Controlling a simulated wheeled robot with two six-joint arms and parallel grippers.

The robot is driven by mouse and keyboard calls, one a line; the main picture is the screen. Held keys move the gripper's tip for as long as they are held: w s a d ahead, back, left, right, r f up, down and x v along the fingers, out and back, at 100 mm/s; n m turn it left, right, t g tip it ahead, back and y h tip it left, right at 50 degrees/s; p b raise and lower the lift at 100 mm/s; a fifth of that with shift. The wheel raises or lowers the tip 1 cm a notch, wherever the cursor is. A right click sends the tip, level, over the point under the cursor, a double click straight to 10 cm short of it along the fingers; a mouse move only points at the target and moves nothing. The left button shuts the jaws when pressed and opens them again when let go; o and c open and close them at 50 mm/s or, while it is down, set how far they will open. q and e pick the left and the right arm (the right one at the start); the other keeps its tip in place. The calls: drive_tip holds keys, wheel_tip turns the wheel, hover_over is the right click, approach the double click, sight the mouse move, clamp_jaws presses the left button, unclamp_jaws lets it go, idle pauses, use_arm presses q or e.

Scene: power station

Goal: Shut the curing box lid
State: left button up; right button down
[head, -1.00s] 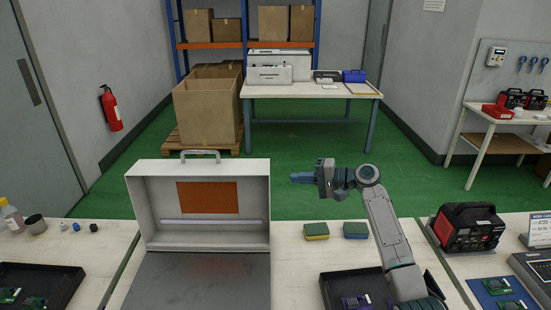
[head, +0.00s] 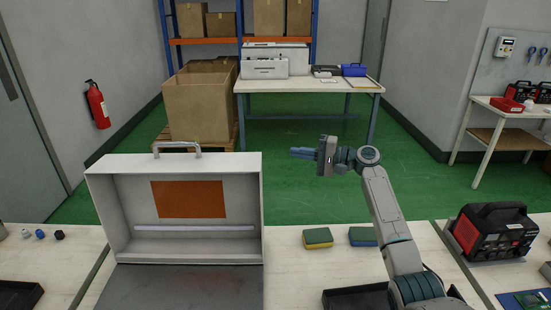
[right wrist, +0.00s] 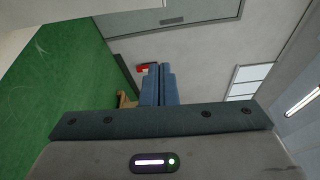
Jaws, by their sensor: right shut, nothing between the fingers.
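The curing box's white lid (head: 245,180) stands open and upright at the left of the bench in the head view. It has a grey handle (head: 177,147) on its top edge, and an orange panel (head: 190,199) and a pale bar (head: 194,228) inside. A dark grey flat surface (head: 185,288) lies in front of it, cut off by the picture's lower edge. My right gripper (head: 292,153) is shut and empty, with its blue fingers pointing left. It is right of the lid, apart from it, near handle height in the picture. The fingers (right wrist: 160,84) also show in the right wrist view. My left gripper is out of view.
A dark tray (head: 355,298) lies below my right arm. A black-and-red device (head: 490,232) stands at the right. Small caps (head: 40,234) lie at the left.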

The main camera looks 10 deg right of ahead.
drive_tip(key=a+p, duration=0.6)
drive_tip(key=a, duration=0.3)
drive_tip(key=shift+w+a+r+p, duration=0.2)
drive_tip(key=shift+w+r+p, duration=0.05)
drive_tip(key=shift+w+p, duration=0.1)
idle(0.3)
